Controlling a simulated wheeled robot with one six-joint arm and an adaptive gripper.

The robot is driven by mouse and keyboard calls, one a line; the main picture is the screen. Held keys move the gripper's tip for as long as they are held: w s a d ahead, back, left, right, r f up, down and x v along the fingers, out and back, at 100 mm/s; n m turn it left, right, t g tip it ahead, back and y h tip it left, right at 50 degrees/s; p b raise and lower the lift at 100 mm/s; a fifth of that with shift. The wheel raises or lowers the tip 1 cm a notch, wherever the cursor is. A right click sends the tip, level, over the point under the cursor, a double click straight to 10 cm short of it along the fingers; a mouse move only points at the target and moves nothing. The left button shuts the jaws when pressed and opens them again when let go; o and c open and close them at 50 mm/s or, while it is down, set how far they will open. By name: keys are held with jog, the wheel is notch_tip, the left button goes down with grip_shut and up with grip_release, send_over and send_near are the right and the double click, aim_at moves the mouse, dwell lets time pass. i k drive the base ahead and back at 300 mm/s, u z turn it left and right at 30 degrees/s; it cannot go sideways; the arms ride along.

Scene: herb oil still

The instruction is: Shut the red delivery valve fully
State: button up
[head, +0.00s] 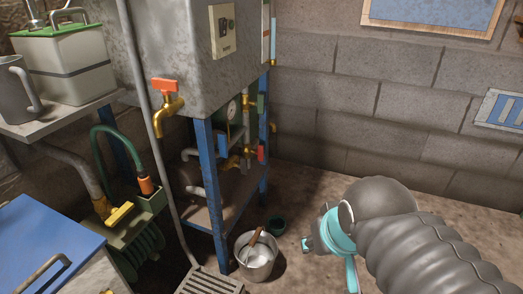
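A small red valve handle (261,153) stands on brass pipework under the grey tank, beside the right blue leg of the stand. It looks roughly upright; how far the valve is open is too small to tell. A brass tap (168,108) with an orange-red lever (165,86) sticks out of the tank's left front; its lever lies roughly level. My arm comes in from the lower right. The end of my arm, with a small dark and teal tip (308,244), is right of and below the red handle, well apart from it. Its fingers are not clear.
A green handle (262,104), a blue handle (222,145) and a round gauge (232,110) sit near the red handle. Blue legs (211,190) frame the pipework. Floor to the right is mostly clear.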

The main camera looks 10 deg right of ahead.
aim_at(260, 152)
jog(key=z, duration=0.3)
jog(key=k, duration=0.5)
jog(key=z, duration=1.35)
jog(key=i, duration=0.85)
jog(key=u, duration=0.55)
jog(key=i, duration=0.95)
jog(key=u, duration=0.85)
